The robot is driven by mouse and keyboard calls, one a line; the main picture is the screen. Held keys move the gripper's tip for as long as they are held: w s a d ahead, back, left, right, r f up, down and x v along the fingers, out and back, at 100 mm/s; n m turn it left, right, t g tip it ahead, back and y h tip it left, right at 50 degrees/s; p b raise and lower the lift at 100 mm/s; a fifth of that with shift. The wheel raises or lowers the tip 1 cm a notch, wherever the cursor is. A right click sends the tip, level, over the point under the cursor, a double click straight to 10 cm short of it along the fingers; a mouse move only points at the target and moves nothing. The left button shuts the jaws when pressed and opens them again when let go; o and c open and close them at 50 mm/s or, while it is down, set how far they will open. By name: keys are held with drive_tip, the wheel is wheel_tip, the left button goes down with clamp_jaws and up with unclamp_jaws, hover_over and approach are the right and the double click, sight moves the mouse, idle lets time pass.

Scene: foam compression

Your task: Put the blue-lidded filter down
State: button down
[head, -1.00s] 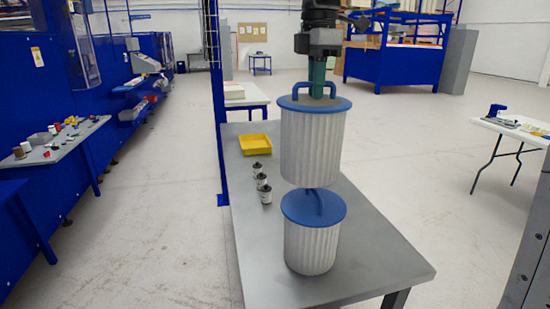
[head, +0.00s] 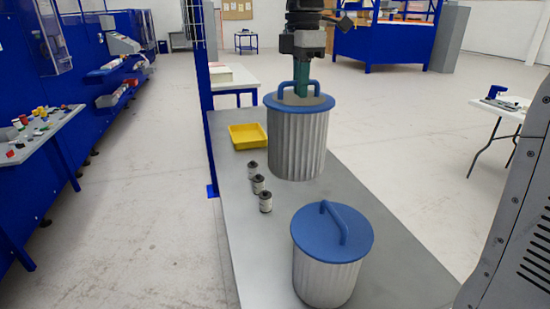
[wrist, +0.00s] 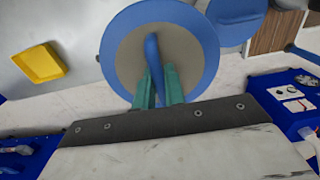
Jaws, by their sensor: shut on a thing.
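A pleated grey filter with a blue lid rim and blue handle (head: 298,140) hangs upright from my gripper (head: 301,88). My gripper's green fingers are shut on its handle. In the wrist view the held filter's lid (wrist: 160,50) fills the top middle, with the fingers (wrist: 158,88) on either side of the handle. In the head view its base appears over the metal table (head: 240,250); I cannot tell how high above it. A second blue-lidded filter (head: 328,265) stands upright at the table's near end, apart from the held one. Its blue lid also shows in the wrist view (wrist: 238,18).
A yellow tray (head: 248,137) lies at the table's far left. Several small dark-topped canisters, one of them nearest (head: 265,202), stand in a row along the left side. The table's right side is clear. A blue post (head: 205,100) rises beside the far left corner.

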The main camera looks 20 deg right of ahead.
drive_tip(key=f, duration=1.9)
drive_tip(key=shift+w+a, duration=0.1)
drive_tip(key=shift+w, duration=0.15)
drive_tip(key=c, duration=1.5)
unclamp_jaws()
drive_tip(key=shift+f, duration=0.1)
wheel_tip(320, 180, up, 12)
drive_tip(key=s+d+f+m, duration=0.1)
drive_tip(key=s+f+m, duration=0.1)
drive_tip(key=s+m, duration=0.4)
drive_tip(key=s+d+f+m+t, duration=0.1)
drive_tip(key=s+f+m, duration=0.2)
drive_tip(key=s, duration=1)
drive_tip(key=s+d+f+m, duration=0.2)
drive_tip(key=s+f+m, duration=0.1)
drive_tip(key=s+m, duration=0.6)
drive_tip(key=shift+s+f, duration=0.1)
drive_tip(key=shift+s, duration=0.35)
